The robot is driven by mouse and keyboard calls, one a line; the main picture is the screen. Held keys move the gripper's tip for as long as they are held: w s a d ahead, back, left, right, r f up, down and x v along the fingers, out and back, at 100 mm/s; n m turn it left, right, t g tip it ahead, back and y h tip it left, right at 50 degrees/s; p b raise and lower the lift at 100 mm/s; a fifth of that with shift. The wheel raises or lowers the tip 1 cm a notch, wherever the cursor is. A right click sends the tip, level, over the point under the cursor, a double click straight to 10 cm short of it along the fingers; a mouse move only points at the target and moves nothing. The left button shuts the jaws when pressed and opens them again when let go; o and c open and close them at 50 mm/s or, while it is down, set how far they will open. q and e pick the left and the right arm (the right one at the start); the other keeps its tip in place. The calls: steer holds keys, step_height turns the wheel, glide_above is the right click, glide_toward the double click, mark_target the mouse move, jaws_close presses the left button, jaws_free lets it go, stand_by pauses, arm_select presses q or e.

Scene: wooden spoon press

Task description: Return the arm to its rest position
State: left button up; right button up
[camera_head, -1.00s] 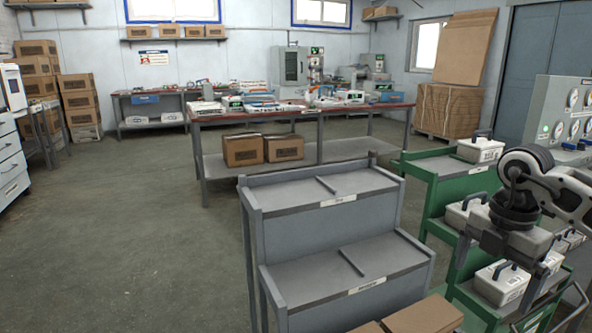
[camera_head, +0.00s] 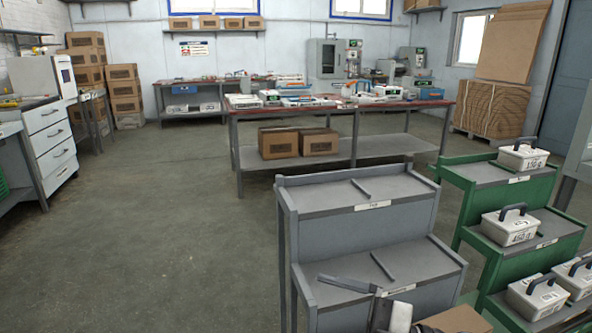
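A small part of one of my arms (camera_head: 385,309), dark grey with a white piece, shows at the bottom edge in front of the grey two-tier stand (camera_head: 440,300). It appears to be the end of my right arm, with a grey bar reaching left over the lower shelf. The rest is cut off by the frame, and whether its fingers are open or shut cannot be told. Nothing held can be made out. My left gripper is not in view.
A green stepped rack (camera_head: 492,196) with several white handled boxes stands at the right. A cardboard box (camera_head: 456,320) is at the bottom edge. A long workbench (camera_head: 375,151) stands behind, white drawers (camera_head: 50,141) at the left. The floor at left is clear.

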steer(key=d+f+m+t+h+p, duration=0.2)
steer(key=d+f+m+t+h, duration=0.4)
steer(key=m+t+h, duration=0.9)
arm_select(q)
steer(key=shift+w+a+r+p, duration=0.1)
steer(key=shift+a+r+p, duration=0.1)
steer(key=shift+r+p, duration=0.4)
arm_select(e)
steer(key=s+d+f+m+g, duration=0.3)
steer(key=s+f+m+g, duration=0.4)
steer(key=s+f, duration=0.3)
step_height(320, 180, down, 2)
steer(key=shift+d+f+g+h, duration=0.2)
steer(key=shift+d+g+h, duration=0.15)
steer(key=shift+g, duration=0.55)
arm_select(q)
steer(key=shift+g, duration=0.3)
